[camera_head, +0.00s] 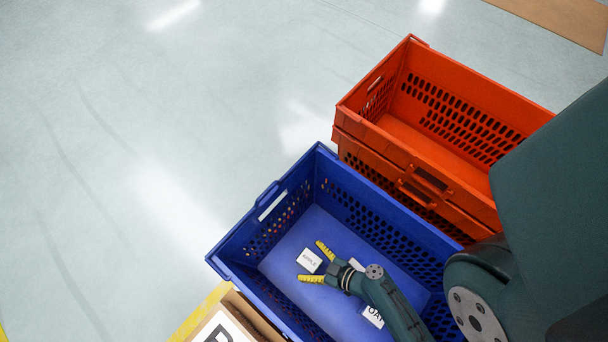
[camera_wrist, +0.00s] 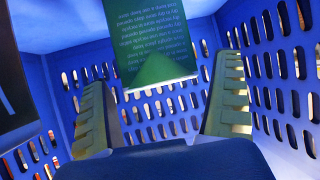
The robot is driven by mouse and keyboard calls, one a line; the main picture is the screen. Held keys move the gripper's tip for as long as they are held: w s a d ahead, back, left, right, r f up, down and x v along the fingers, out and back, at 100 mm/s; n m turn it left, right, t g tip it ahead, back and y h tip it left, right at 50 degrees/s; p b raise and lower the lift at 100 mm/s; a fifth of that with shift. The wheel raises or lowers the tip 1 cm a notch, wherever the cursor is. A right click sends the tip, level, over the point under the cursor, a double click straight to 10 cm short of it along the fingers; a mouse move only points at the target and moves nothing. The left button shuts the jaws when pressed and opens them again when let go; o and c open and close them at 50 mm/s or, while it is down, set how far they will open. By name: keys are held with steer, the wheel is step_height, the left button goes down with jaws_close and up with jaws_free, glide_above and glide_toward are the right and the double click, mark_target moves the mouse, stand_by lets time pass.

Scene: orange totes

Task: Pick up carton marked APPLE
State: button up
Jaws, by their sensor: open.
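The carton marked APPLE (camera_head: 309,261) stands in the blue tote (camera_head: 290,238), its white labelled top facing up. My gripper (camera_head: 312,262) is down in the tote, with its yellow fingers spread on either side of this carton. In the wrist view, a green carton face with small printed text (camera_wrist: 152,38) shows between and ahead of the two ribbed fingers of my gripper (camera_wrist: 166,75). The gripper is open, with gaps visible on both sides of the carton. Whether a fingertip touches it, I cannot tell.
A carton whose visible letters read OAT (camera_head: 373,317) is partly hidden by my arm. Another pale item (camera_head: 356,265) lies behind my gripper. A dark object (camera_wrist: 14,85) is at the wrist view's left edge. Stacked orange totes (camera_head: 433,155) adjoin the blue tote; open floor is left.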

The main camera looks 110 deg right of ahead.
steer(key=shift+w+d+f, duration=0.2)
steer(key=shift+w+d, duration=0.05)
steer(key=shift+a, duration=0.1)
steer(key=shift+s, duration=0.1)
steer(key=shift+c, duration=0.2)
steer(key=c, duration=1.4)
steer(key=shift+r, duration=0.1)
